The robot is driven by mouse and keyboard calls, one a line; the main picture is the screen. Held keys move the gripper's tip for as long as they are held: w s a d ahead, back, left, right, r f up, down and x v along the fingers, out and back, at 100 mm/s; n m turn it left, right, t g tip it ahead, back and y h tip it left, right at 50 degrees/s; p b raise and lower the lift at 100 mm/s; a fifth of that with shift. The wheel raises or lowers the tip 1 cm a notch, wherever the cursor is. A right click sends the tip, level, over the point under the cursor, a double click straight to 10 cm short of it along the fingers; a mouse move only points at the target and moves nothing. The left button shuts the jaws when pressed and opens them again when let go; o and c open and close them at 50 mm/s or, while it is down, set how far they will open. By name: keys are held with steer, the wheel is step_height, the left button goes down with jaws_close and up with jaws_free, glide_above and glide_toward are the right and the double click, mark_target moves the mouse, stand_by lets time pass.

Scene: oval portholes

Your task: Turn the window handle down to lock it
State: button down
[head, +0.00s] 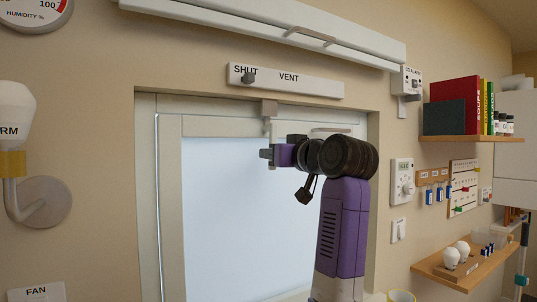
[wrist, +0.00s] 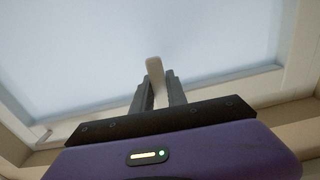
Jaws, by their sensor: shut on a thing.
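The window (head: 235,200) has a pale frame and a light blue pane. A beige mount (head: 269,108) sits at the top of its frame, with a short pale part running down from it towards my gripper. My gripper (head: 266,154) is at the upper part of the window, reaching in from the right. In the wrist view my gripper (wrist: 158,95) is shut on a beige, round-ended lever, the window handle (wrist: 154,68). Its tip sticks out past the grey fingers, in front of the pane. The rest of the handle is hidden by the jaws.
A vent bar with a small knob (head: 249,77) and a long white housing (head: 290,30) are above the window. A wall lamp (head: 20,150) is at left. Shelves (head: 470,138), a thermostat (head: 402,180) and a switch (head: 398,230) are on the right wall.

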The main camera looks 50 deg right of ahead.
steer(key=shift+d+n, duration=0.2)
steer(key=shift+n, duration=0.1)
steer(key=c, duration=1.3)
jaws_free()
steer(key=shift+s, duration=0.1)
steer(key=b+v, duration=0.2)
steer(key=v, duration=0.5)
steer(key=shift+s+a, duration=0.1)
steer(key=shift+s, duration=0.25)
